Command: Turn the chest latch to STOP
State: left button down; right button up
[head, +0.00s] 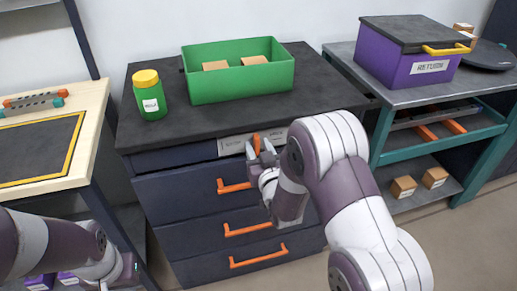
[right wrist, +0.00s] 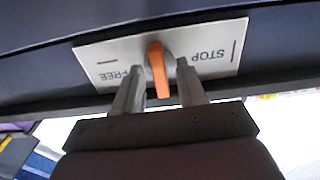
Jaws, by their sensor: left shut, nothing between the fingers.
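The chest (head: 215,200) is a dark drawer unit with a pale label plate (head: 236,144) under its top. The orange latch (right wrist: 158,62) stands on that plate between the words FREE and STOP, which read upside down in the right wrist view. Its long side looks close to upright, roughly parallel to the bar beside STOP. My right gripper (right wrist: 160,85) has one finger on each side of the latch, with narrow gaps showing; I cannot tell if either finger touches it. In the head view my right gripper (head: 262,150) partly hides the latch. My left gripper (head: 132,270) is shut and empty at lower left.
On the chest top stand a green bin (head: 240,90) with cardboard boxes and a green jar (head: 150,97) with a yellow lid. Orange drawer handles (head: 247,229) stick out below the plate. A wooden table (head: 85,125) is left; a teal-framed shelf (head: 398,97) with a purple box (head: 400,68) is right.

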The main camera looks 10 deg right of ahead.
jog(key=s, duration=1.2)
jog(key=shift+s+d, duration=0.2)
jog(key=shift+s, duration=0.15)
